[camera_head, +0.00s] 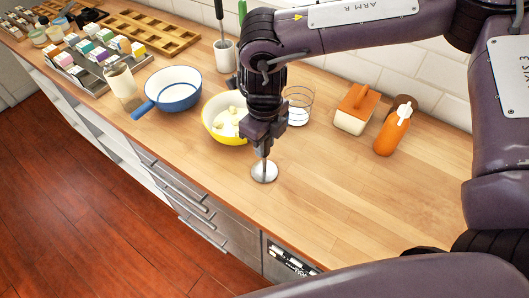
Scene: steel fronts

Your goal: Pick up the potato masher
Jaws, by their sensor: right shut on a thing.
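The potato masher (264,171) shows as a round silver plate with a short stem, upright below my right gripper. My right gripper (265,138) points down over the wooden counter and is shut on the masher's upper part, which the fingers hide. The plate is on or just above the counter; I cannot tell which. My left gripper is not in view.
A yellow bowl (214,131) with pale lumps stands close left of the gripper. A wire-banded glass (298,106) stands behind it. A blue pan (175,85), an orange bottle (390,137) and a lidded box (354,112) stand around. The right counter (400,200) is clear.

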